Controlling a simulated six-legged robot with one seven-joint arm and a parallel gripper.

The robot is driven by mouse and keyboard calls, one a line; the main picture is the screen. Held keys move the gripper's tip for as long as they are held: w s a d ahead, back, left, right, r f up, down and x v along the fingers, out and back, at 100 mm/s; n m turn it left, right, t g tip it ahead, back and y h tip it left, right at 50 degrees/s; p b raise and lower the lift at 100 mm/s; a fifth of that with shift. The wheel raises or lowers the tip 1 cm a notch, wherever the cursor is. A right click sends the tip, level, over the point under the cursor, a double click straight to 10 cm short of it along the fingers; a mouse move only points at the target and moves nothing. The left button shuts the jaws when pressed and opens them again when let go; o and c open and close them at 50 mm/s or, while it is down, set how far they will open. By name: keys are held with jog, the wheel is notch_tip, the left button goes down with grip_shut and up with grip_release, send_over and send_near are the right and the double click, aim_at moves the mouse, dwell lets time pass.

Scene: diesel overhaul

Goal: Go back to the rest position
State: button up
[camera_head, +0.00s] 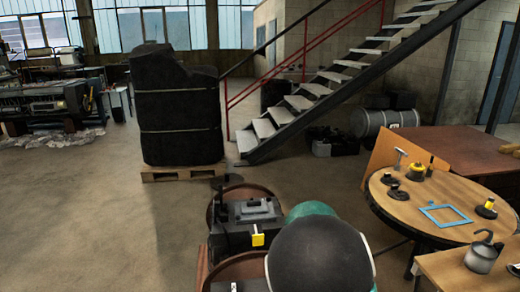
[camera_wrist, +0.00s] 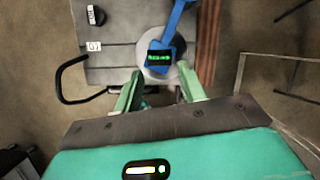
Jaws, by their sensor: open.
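My gripper (camera_wrist: 160,88) is open in the wrist view, its two pale green fingers spread apart with no object held between them. Just beyond the fingertips is a blue tool (camera_wrist: 170,38) with a green-lit display. It lies over a round light-grey disc (camera_wrist: 150,68) on a grey plated surface (camera_wrist: 112,58). The gap between fingertips and tool is hard to judge. In the head view, the teal and dark rounded parts at the bottom are my arm; the fingers are hidden there.
A round wooden table (camera_head: 405,207) at right bears a blue frame (camera_head: 445,215) and small parts. An oil can (camera_head: 482,257) stands nearer. A dark wrapped stack (camera_head: 178,110) sits on a pallet. Stairs (camera_head: 320,88) rise behind.

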jog(key=s+r+n+y, duration=0.2)
jog(key=s+r+n, duration=1.4)
jog(key=s+n, duration=0.15)
jog(key=s+d+r+n+t+h, duration=0.1)
jog(key=s+r+n, duration=0.1)
jog(key=s+n, duration=0.4)
jog(key=s+d+r+n+t+h, duration=0.1)
jog(key=s+d+r+n+h, duration=0.1)
jog(key=s+n, duration=0.5)
jog(key=shift+s+r+n, duration=0.2)
jog(key=shift+r+n, duration=0.1)
jog(key=shift+n, duration=0.55)
